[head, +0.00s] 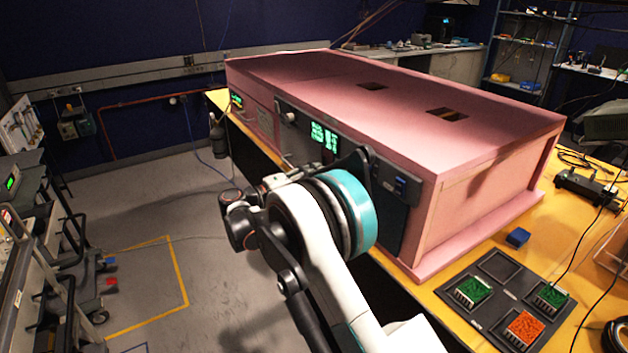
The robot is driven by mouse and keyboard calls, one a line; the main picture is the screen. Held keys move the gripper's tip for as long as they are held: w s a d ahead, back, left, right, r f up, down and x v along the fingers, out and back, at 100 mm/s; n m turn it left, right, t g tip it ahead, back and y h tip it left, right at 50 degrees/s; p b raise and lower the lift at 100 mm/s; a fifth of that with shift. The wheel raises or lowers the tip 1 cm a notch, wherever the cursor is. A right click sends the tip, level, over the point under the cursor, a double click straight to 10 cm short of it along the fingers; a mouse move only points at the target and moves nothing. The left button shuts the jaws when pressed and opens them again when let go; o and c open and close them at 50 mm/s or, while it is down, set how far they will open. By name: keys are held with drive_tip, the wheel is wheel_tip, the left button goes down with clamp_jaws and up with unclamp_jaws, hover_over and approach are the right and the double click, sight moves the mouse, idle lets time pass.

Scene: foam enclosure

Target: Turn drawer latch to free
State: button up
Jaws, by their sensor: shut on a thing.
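The pink foam enclosure (490,160) stands on the yellow-topped bench, with a dark front panel (396,225) set into its face. The panel carries lit green displays (324,136) and a pale round knob (291,117). My white arm with a teal ring comes up from the bottom and covers the lower middle of the front face. Its dark wrist parts lie in front of the bench's front edge, close to the face. I cannot make out my gripper's fingers. I cannot pick out the drawer latch for certain; part of the face is hidden behind my arm.
On the bench's right, a dark tray (497,264) holds green and orange blocks, with a small blue block (518,237) beside it. A black device (585,186) with cables lies farther right. Carts (50,230) stand at the left; the floor between is clear.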

drive_tip(key=o, duration=1)
drive_tip(key=shift+o, duration=0.2)
drive_tip(key=shift+s+a, duration=0.1)
drive_tip(key=v, duration=1.1)
drive_tip(key=shift+s+a, duration=0.25)
drive_tip(key=shift+a, duration=0.05)
